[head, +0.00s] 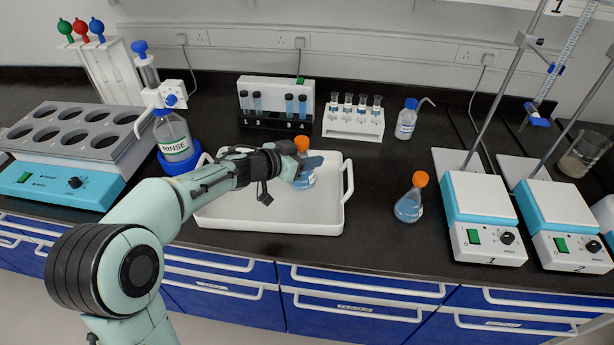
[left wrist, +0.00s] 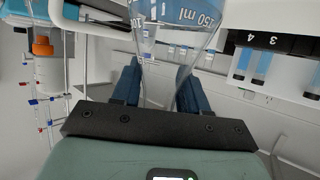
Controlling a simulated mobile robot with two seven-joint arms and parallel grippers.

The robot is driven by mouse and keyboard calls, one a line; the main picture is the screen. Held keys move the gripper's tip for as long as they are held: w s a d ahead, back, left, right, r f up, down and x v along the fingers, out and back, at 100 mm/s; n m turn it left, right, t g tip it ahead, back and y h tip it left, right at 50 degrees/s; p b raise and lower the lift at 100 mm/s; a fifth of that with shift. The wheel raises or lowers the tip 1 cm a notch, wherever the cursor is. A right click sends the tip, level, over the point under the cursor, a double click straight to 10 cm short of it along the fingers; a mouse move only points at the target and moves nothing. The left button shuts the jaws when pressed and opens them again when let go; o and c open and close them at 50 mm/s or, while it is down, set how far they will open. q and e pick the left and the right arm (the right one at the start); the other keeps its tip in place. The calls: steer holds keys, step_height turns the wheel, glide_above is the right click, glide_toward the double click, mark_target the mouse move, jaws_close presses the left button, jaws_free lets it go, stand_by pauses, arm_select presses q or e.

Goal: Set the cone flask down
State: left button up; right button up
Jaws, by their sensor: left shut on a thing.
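A cone flask (head: 305,182) with blue liquid and an orange cap shows at the right part of the white tray (head: 270,222) in the head view. My left gripper (head: 302,166) is shut on this flask around its upper part, partly hiding it. In the left wrist view the clear flask (left wrist: 178,14) with its 150 ml mark stands out between the two dark blue fingers (left wrist: 157,88). I cannot tell whether its base touches the tray floor. A second cone flask (head: 409,206) with an orange cap stands on the bench right of the tray. My right gripper is out of view.
Racks of tubes (head: 353,124) and a small wash bottle (head: 406,122) stand behind the tray. Hotplates (head: 480,205) with stands are at right. Bare black bench lies around the second flask.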

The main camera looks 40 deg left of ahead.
arm_select(q)
step_height(320, 180, down, 4)
steer(key=b, duration=0.2)
steer(key=shift+f+b, duration=0.2)
steer(key=shift+b, duration=0.2)
steer(key=shift+r, duration=0.1)
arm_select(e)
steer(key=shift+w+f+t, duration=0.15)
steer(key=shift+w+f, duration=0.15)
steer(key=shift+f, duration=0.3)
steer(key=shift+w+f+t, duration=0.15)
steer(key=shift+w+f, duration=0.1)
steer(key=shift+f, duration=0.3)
arm_select(q)
steer(key=o, duration=1.1)
steer(key=shift+f, duration=0.2)
steer(key=shift+o, duration=0.2)
steer(key=shift+r, duration=0.2)
steer(key=p+v, duration=0.4)
steer(key=v, duration=0.8)
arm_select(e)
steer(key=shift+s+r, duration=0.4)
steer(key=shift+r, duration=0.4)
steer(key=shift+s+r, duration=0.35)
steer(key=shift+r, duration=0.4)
